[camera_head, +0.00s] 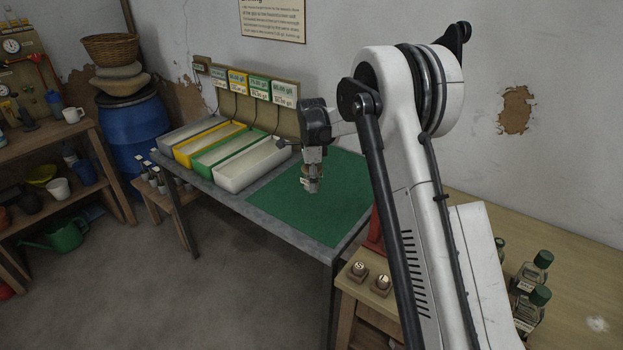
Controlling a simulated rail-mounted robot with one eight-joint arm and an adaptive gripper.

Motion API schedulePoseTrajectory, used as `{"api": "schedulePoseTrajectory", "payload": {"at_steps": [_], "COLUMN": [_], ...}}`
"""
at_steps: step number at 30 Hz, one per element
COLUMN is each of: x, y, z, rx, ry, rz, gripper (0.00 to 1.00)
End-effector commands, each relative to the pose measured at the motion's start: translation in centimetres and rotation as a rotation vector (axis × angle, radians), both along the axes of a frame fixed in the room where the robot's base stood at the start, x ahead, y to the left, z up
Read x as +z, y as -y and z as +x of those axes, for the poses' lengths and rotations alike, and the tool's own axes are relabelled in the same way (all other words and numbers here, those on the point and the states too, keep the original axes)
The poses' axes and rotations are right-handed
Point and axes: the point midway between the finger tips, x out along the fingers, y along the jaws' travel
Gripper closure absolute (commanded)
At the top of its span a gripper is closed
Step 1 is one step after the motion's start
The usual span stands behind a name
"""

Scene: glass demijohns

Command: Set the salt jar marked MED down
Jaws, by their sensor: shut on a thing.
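My gripper (311,186) points down over the green mat (290,214) on the grey table. It is shut on a small jar, the salt jar (313,171), of which only a brownish part shows between and behind the fingers. The MED mark cannot be read here. I cannot tell whether the jar touches the mat or hangs just above it. Two similar small jars with round pale tops, marked S (358,268) and L (383,282), stand on a low wooden stand at the table's near right corner.
Four troughs, grey, yellow, green and white (252,165), line the table left of the mat. A board with coloured labels (248,98) stands behind. Green-capped bottles (531,306) stand on a wooden bench at right. The mat around my gripper is clear.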

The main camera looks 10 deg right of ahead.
Motion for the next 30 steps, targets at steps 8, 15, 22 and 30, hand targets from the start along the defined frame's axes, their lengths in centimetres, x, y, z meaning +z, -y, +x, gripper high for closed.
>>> {"api": "schedulePoseTrajectory", "payload": {"at_steps": [8, 15, 22, 30], "x": [-3.2, -5.7, -8.0, -10.2], "y": [0.0, 0.0, 0.0, 0.0], "z": [0.0, 0.0, 0.0, 0.0], "rx": [0.000, 0.000, 0.000, 0.000], "ry": [0.000, 0.000, 0.000, 0.000], "rz": [0.000, 0.000, 0.000, 0.000], "gripper": [0.81, 0.81, 0.81, 0.81]}}
